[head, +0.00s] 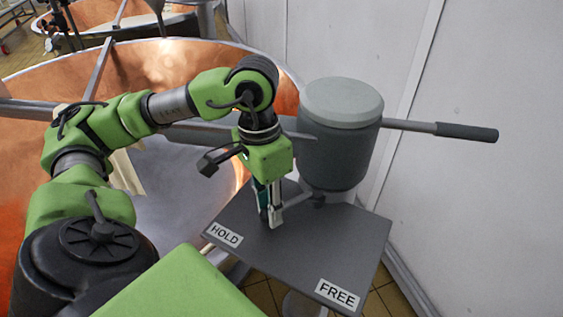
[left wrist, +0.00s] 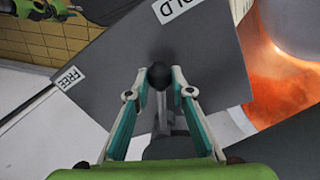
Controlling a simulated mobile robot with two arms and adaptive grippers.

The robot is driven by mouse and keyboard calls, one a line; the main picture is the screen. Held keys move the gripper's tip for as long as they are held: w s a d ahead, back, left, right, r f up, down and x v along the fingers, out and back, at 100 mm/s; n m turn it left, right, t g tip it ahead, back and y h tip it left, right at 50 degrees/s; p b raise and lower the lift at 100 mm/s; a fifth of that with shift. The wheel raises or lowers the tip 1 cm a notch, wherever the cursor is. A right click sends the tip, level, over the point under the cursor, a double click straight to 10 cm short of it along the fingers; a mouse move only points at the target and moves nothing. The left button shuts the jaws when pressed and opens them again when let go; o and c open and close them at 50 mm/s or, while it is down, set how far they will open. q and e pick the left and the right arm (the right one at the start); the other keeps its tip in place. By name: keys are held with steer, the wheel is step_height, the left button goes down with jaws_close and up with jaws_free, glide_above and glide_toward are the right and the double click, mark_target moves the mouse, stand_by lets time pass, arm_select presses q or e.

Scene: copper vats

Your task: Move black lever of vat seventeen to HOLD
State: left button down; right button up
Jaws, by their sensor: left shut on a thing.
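The black lever's ball knob (left wrist: 158,77) sits between the fingertips of my left gripper (left wrist: 159,72) in the left wrist view. My left gripper (head: 271,220) points down over the grey plate (head: 300,240) in the head view and is shut on the lever. The lever's rod (head: 297,200) runs from under the grey drum (head: 340,140) to the fingers, which hide the knob there. The lever points toward the HOLD label (head: 223,235) side. The FREE label (head: 337,294) is at the plate's front right corner. My right gripper is not in view.
A large copper vat (head: 160,62) lies behind and left of my left arm. A long bar with a dark handle (head: 467,132) sticks out right of the drum. A pale wall (head: 490,200) stands close on the right. Tiled floor shows below the plate.

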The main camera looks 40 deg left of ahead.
arm_select(q)
steer(key=shift+a, duration=0.1)
stand_by(0.4)
steer(key=c, duration=1.8)
jaws_free()
steer(key=shift+w+a+r, duration=0.1)
steer(key=shift+a+r, duration=0.1)
steer(key=shift+r, duration=1.8)
steer(key=shift+w+a+r, duration=0.1)
steer(key=shift+a+r, duration=0.1)
steer(key=shift+r, duration=1.8)
steer(key=shift+w+a+r, duration=0.1)
steer(key=shift+a+r, duration=0.1)
steer(key=shift+r, duration=1.8)
